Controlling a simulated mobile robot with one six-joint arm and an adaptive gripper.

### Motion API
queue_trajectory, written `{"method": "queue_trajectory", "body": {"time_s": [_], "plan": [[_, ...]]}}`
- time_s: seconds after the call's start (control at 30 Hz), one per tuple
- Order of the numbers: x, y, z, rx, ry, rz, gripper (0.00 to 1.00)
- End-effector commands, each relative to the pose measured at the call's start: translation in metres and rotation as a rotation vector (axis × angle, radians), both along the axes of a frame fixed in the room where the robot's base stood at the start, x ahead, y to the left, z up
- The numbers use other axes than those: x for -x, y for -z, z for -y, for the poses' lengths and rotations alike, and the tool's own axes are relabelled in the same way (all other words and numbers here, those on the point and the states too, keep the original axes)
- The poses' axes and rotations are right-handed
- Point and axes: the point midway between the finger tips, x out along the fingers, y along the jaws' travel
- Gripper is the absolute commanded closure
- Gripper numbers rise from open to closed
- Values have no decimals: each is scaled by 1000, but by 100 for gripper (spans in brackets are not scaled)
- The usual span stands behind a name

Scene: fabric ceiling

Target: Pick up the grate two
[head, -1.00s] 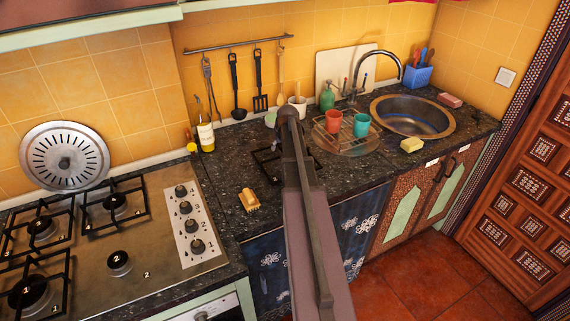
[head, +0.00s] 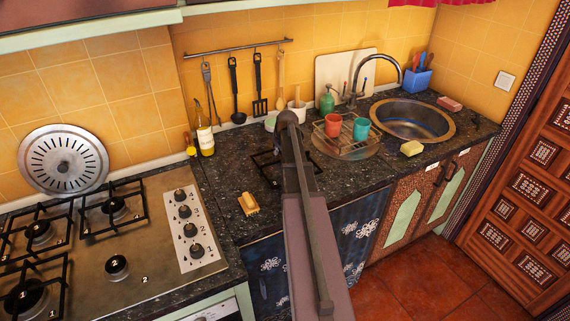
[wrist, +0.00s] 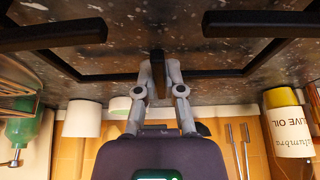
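The black grate (head: 266,172) is over the dark counter right of the hob, and my arm hides much of it in the head view. In the head view my arm hides the fingers. I cannot tell whether the grate touches the counter.
The hob (head: 150,255) at left has several grated burners and a bare one (head: 117,267) marked 2. A brush (head: 248,204) lies near the counter's front edge. The oil bottle (head: 204,132), white cup (wrist: 83,118) and dish rack (head: 345,148) are nearby.

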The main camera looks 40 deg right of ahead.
Motion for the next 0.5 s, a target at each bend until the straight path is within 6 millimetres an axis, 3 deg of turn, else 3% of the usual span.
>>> {"method": "queue_trajectory", "body": {"time_s": [0.5], "plan": [[0, -2, 0, -1, 0, -1, 100]]}}
